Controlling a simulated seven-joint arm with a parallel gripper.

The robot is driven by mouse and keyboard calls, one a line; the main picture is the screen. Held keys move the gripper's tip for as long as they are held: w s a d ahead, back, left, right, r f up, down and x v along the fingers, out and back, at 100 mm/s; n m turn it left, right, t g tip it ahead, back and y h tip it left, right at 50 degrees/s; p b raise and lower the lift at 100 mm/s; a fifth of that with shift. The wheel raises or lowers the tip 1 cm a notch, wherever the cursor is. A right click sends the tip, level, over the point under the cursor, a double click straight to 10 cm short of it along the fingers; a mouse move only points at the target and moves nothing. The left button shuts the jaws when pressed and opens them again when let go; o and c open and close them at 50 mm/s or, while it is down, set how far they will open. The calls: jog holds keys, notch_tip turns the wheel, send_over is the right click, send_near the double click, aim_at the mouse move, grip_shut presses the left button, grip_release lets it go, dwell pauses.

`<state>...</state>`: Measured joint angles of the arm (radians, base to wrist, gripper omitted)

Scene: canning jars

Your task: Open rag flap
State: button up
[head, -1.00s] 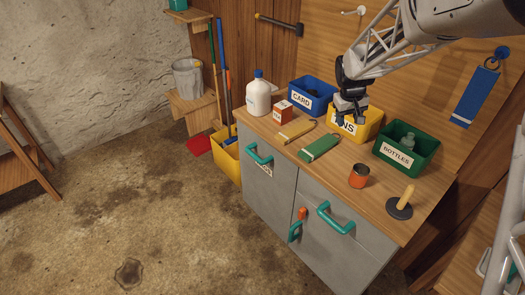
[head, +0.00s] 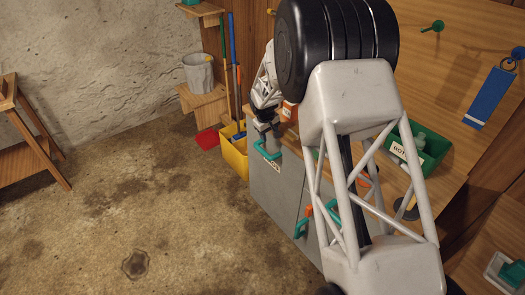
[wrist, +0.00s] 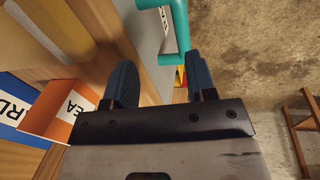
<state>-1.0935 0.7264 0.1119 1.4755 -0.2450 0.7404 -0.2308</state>
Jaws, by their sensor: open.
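The grey left door (head: 270,195) of the cabinet carries a teal handle (head: 265,151) near its top and a small label that I cannot read. The door looks shut. My gripper (head: 263,125) is just above this handle in the head view, pointing down at the door's front. In the wrist view my gripper (wrist: 160,78) is open, with nothing between its fingers. The teal handle (wrist: 181,30) lies just beyond the fingertips, close to the right finger. I cannot tell whether they touch.
A yellow bucket (head: 234,158) stands on the floor left of the cabinet. An orange-and-white tea box (wrist: 68,112) and a blue bin (wrist: 18,105) are beside my gripper. A green bin (head: 433,150) shows at right. The floor in front is clear.

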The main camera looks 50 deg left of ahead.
send_over(262, 150)
jog(key=s, duration=0.1)
notch_tip(262, 150, down, 4)
jog(key=shift+s+d+f+n, duration=0.15)
jog(key=shift+s+n, duration=0.05)
jog(key=shift+n, duration=0.1)
jog(key=shift+f, duration=0.2)
jog(key=shift+w+f, duration=0.25)
jog(key=shift+f, duration=0.95)
jog(key=shift+w+f, duration=0.25)
jog(key=shift+f, duration=1)
jog(key=shift+w+f, duration=0.25)
jog(key=shift+f, duration=0.95)
jog(key=shift+c, duration=0.3)
grip_shut()
